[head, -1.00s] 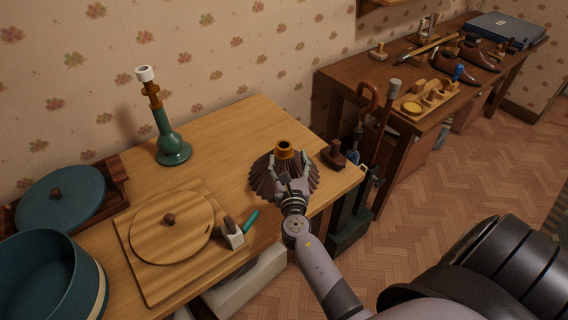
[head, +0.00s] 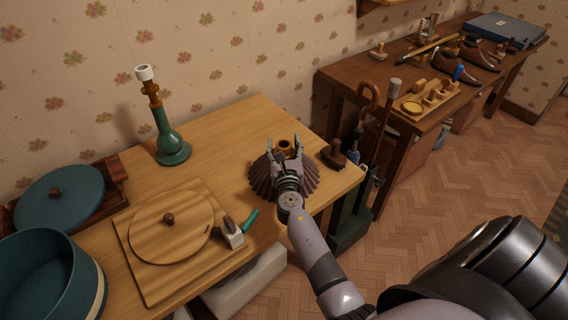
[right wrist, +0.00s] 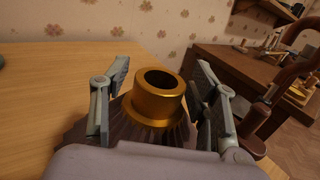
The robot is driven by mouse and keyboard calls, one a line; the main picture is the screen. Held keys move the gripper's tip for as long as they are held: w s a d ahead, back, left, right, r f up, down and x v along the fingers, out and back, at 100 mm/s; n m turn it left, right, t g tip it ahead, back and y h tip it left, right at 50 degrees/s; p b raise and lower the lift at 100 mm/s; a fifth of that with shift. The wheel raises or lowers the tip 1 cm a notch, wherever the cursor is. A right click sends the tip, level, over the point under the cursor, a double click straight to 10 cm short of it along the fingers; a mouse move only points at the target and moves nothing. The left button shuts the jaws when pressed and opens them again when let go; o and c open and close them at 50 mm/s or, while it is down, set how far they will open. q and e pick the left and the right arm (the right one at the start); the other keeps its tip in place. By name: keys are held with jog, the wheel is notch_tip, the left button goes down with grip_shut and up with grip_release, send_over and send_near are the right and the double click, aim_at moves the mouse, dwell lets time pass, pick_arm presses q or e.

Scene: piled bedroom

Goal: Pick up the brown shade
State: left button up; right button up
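The brown shade (head: 264,184) is a dark pleated cone standing on the wooden table, with a brass collar on top. My right gripper (head: 285,146) is at the top of the shade, its fingers open on either side of the collar. In the right wrist view the brass collar (right wrist: 157,96) stands between the two spread fingers (right wrist: 160,82), with gaps on both sides. The pleats (right wrist: 83,136) show below, partly hidden by the gripper body. My left gripper is not in view.
A green lamp base (head: 170,148) stands at the back of the table (head: 225,130). A brown-handled brush (head: 333,153) is right of the shade, near the edge. A round lid on a board (head: 140,280) lies left. A rack with umbrellas and canes (head: 352,215) stands beyond the table end.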

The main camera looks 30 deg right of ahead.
grip_shut()
dwell(0.5)
jog(key=shift+r, duration=0.15)
notch_tip(320, 180, up, 20)
jog(key=p, duration=1.2)
jog(key=shift+f, duration=0.2)
